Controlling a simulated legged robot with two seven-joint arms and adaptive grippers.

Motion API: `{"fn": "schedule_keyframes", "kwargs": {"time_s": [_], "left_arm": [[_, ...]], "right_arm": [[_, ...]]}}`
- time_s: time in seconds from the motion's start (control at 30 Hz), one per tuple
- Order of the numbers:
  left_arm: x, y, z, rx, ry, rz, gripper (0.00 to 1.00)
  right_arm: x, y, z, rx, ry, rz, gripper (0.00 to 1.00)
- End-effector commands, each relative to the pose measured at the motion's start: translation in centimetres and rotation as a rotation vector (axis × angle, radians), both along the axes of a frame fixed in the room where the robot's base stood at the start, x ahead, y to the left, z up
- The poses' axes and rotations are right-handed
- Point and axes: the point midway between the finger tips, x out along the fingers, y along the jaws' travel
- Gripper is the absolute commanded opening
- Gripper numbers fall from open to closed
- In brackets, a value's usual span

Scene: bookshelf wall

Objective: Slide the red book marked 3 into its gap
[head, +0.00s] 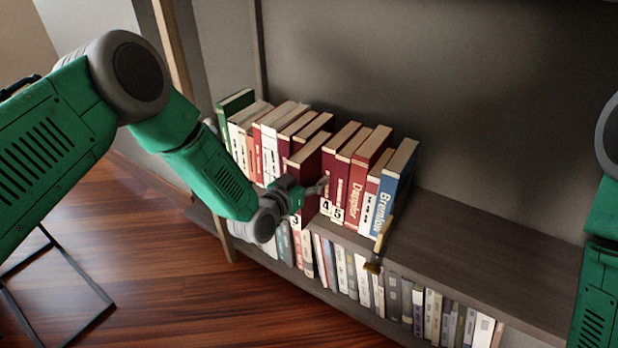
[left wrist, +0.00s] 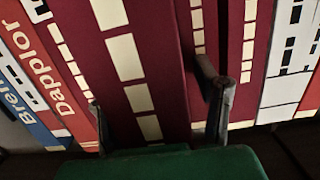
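The red book marked 3 (head: 311,152) stands roughly upright on the upper shelf, sticking out in front of the row. Its number label shows below my left gripper (head: 308,191). In the left wrist view its dark red spine with large cream blocks (left wrist: 130,60) lies between the two fingers of my left gripper (left wrist: 155,115), one along each side. The fingers look closed on it. Red books marked 4 (head: 338,170) and 5 (head: 349,175) stand just right of it. The gap behind it is mostly hidden. My right gripper is out of view.
Red, white and green books (head: 236,103) stand to the left. The upper shelf (head: 480,240) is bare further right. More books fill the lower shelf.

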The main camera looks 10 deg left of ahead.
Motion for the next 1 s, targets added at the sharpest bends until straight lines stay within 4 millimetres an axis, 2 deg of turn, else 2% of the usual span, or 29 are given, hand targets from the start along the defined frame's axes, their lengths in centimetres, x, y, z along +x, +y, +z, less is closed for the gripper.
{"fn": "schedule_keyframes", "kwargs": {"time_s": [0.23,0.37,0.8,1.0], "left_arm": [[-0.3,0.1,-0.4,0.002,0.01,-0.001,0.56],[-1.1,0.4,-0.2,0.002,0.009,-0.001,0.56],[-9.0,3.3,1.2,0.001,0.007,-0.001,0.56],[-10.9,4.0,1.5,0.0,0.004,-0.001,0.56]], "right_arm": [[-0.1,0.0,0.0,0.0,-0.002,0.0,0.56],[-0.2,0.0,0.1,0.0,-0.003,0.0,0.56],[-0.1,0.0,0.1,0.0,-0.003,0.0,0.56],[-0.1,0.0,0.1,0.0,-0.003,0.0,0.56]]}}
